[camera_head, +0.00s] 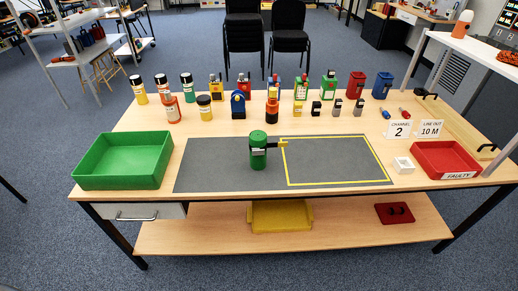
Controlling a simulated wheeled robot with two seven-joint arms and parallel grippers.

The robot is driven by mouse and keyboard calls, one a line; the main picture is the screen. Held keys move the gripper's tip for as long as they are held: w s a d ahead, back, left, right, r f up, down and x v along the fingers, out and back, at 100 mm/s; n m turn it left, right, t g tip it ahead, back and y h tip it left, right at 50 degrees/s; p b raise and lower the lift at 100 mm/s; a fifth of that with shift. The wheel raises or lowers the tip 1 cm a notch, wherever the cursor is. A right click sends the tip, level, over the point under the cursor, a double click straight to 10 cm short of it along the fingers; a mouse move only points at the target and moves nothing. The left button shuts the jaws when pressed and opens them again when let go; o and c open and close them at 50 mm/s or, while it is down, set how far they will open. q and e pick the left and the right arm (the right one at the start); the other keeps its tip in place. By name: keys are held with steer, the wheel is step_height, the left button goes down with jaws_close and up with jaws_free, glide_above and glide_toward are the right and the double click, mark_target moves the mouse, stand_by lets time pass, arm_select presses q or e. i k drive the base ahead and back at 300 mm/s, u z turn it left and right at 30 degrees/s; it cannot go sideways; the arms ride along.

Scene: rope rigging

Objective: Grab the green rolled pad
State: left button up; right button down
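A green upright cylinder (258,152), which looks like the rolled pad, stands on the grey mat (215,165), just left of the yellow outlined rectangle. It has a pale label on its front. A dark piece with a yellow end sticks out from its right side, reaching the outline's upper left corner. Neither of my grippers is in view, and nothing is seen touching the cylinder.
A green bin (125,160) stands at the left of the table, and a red tray (447,160) marked FAULTY at the right. Several bottles and small devices line the back. A small white box (403,165) sits near the tray. The mat around the cylinder is clear.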

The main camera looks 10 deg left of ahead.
mark_target(258, 138)
steer(key=z, duration=2)
steer(key=i, duration=2.4)
steer(key=u, duration=3.05)
